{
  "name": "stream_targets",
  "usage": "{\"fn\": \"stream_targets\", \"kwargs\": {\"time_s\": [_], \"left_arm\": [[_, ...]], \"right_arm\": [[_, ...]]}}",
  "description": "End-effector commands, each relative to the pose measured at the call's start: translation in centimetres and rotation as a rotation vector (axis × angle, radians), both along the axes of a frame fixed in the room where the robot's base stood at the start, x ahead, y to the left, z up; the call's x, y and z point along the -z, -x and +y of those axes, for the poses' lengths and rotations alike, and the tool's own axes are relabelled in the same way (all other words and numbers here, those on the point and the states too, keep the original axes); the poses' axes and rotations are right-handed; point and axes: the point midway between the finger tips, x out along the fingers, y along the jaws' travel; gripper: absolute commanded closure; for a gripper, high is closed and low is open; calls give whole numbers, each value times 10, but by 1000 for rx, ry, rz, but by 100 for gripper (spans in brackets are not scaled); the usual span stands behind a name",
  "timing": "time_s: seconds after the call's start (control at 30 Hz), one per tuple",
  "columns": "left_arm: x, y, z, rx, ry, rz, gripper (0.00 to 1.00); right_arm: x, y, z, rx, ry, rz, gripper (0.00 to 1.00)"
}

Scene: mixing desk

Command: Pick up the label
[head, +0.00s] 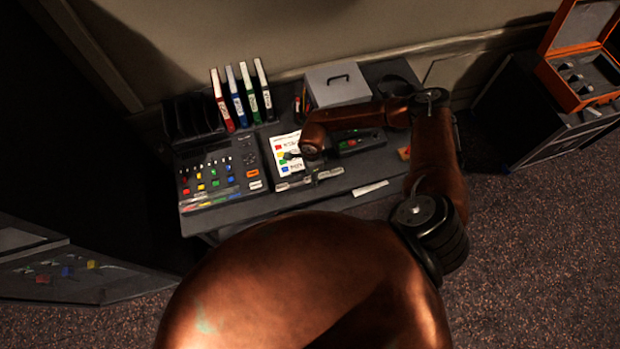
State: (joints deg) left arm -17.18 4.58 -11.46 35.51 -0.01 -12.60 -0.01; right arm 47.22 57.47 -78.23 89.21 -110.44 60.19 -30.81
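I cannot tell for sure which piece is the label. A plain white strip (370,188) lies flat near the desk's front edge. A paler strip (329,173) lies beside my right gripper (313,180), and a small white tag (256,185) sits at the mixer's right edge. My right arm comes in from the right and its hand points down over the desk, in front of a white sheet with coloured blocks (283,146). The fingers are small and dark, so I cannot see whether they are open or touching anything. My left gripper is not in view.
The mixer (215,172) fills the desk's left side. Upright binders (238,97) and a grey box with a handle (337,84) stand behind. A dark device (357,142) lies under my forearm. An open orange case (590,75) stands at the far right.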

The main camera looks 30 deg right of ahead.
Motion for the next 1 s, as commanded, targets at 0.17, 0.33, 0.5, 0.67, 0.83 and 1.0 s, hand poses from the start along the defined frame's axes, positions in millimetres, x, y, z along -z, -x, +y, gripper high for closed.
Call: {"fn": "stream_targets", "kwargs": {"time_s": [0.17,0.33,0.5,0.67,0.83,1.0], "left_arm": [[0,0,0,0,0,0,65],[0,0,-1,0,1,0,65],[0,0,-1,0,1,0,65],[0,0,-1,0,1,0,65],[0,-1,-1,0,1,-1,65],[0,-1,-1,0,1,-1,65]], "right_arm": [[4,0,0,0,-1,0,64],[4,0,0,0,-1,0,69],[4,0,0,0,-1,0,81],[4,0,0,0,-1,0,92],[3,0,0,0,-1,0,98],[3,0,0,0,-1,0,98]]}}
